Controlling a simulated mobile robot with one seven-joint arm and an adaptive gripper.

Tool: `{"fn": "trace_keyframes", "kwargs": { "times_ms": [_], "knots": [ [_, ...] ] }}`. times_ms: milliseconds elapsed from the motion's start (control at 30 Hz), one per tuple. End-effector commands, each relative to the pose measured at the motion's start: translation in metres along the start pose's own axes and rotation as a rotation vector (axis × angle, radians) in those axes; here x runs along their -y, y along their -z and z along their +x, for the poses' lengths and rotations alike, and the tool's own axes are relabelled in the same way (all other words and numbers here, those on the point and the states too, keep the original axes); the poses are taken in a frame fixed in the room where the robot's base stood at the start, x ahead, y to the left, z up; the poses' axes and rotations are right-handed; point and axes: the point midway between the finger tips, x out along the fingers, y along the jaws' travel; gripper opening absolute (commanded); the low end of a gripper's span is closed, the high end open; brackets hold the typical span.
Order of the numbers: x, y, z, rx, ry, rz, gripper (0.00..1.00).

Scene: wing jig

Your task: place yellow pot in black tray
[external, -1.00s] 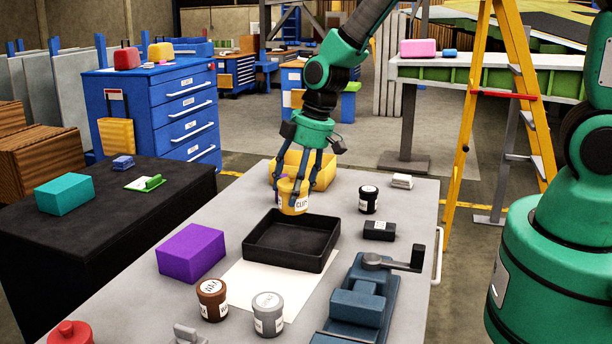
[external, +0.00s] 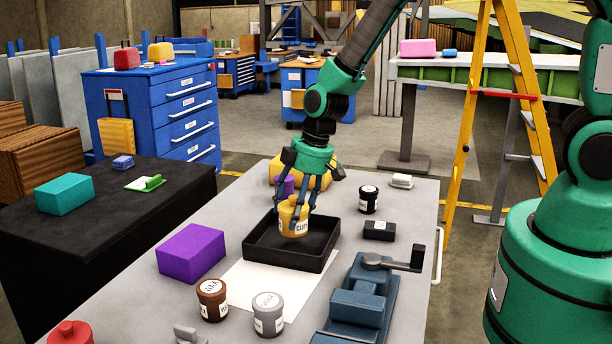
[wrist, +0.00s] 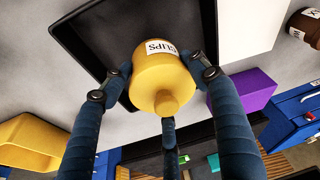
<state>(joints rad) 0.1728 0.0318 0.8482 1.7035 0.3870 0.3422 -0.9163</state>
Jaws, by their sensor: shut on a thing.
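The yellow pot (external: 292,218) has a white label reading "CLIPS". My gripper (external: 294,208) is shut on it, with blue fingers around its sides. In the external view the pot is over the black tray (external: 262,255), inside its outline near the back; I cannot tell whether it touches the tray floor. In the wrist view the yellow pot (wrist: 160,78) sits between my fingers (wrist: 163,80), and the black tray (wrist: 85,45) shows behind it. The tray looks empty otherwise.
A purple block (external: 191,251) stands left of the tray. A brown pot (external: 212,300) and a grey pot (external: 268,314) stand in front. A black pot (external: 368,200) and a dark box (external: 379,231) are to the right, near a blue vise (external: 358,300). A yellow bin (external: 318,172) is behind.

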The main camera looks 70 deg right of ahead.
Motion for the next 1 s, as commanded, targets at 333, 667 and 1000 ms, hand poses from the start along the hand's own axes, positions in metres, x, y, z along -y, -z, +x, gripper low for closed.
{"fn": "trace_keyframes", "kwargs": {
  "times_ms": [333, 667, 1000],
  "knots": [
    [0.001, -0.008, 0.027, 0.002, 0.001, 0.001, 0.14],
    [0.001, -0.01, 0.036, 0.0, 0.0, 0.0, 0.14],
    [0.001, -0.011, 0.038, 0.001, 0.0, 0.0, 0.75]
  ]
}}
